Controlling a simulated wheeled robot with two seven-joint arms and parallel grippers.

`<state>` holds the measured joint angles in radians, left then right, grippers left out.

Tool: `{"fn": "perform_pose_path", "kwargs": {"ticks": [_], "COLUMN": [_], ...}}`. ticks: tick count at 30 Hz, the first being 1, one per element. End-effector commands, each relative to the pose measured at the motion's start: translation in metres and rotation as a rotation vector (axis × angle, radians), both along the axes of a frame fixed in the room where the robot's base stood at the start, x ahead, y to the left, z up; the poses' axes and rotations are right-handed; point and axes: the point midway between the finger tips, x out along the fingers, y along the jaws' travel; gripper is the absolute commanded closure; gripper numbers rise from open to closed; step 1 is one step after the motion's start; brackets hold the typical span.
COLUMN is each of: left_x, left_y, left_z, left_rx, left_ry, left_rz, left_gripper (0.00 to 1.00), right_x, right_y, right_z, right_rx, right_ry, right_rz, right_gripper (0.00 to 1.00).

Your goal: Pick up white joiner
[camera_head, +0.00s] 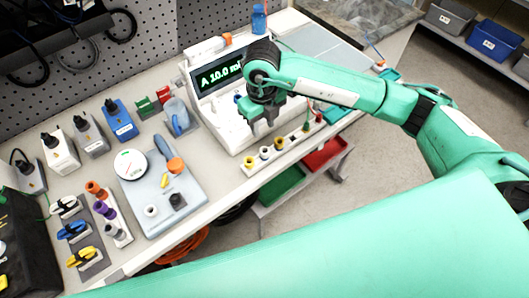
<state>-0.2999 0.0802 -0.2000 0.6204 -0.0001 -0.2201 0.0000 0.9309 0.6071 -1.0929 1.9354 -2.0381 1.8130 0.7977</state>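A small white ring-shaped piece (151,210), possibly the white joiner, stands on the grey tray beside a black cube-like piece (177,201). A white strip (297,142) in front of the infusion pump (232,128) bears several small coloured fittings, among them a yellow one (249,162) and a dark one (265,152). I cannot tell which piece is the white joiner. My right gripper (264,121) points down in front of the pump, above and behind the strip. Its fingertips are small and dark, and their gap is unclear. My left gripper is out of view.
Chargers, clips and a holder of coloured pieces (112,222) crowd the bench's left. Green (282,186) and red (325,153) bins sit below the bench's front edge. A pegboard stands behind.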

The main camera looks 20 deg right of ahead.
Motion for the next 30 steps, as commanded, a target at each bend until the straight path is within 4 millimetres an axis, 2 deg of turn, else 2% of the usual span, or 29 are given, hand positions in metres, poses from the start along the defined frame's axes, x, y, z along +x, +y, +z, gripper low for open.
{"fn": "perform_pose_path", "kwargs": {"ticks": [3,9,17,24,30], "left_x": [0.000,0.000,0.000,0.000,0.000], "left_y": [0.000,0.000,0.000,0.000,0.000], "left_z": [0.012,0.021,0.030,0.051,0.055], "left_rx": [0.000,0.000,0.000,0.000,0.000], "left_ry": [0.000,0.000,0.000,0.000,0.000], "left_rz": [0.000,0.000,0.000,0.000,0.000], "left_gripper": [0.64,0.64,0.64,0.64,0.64], "right_x": [-0.002,-0.002,-0.004,-0.009,-0.008], "right_y": [0.000,0.000,-0.001,-0.003,-0.002], "right_z": [-0.023,-0.056,-0.072,-0.100,-0.118], "right_rx": [0.000,0.002,0.002,0.003,0.004], "right_ry": [0.007,0.005,0.005,0.005,0.003], "right_rz": [-0.001,0.000,0.000,0.000,0.003], "right_gripper": [0.65,0.65,0.65,0.65,0.65]}}
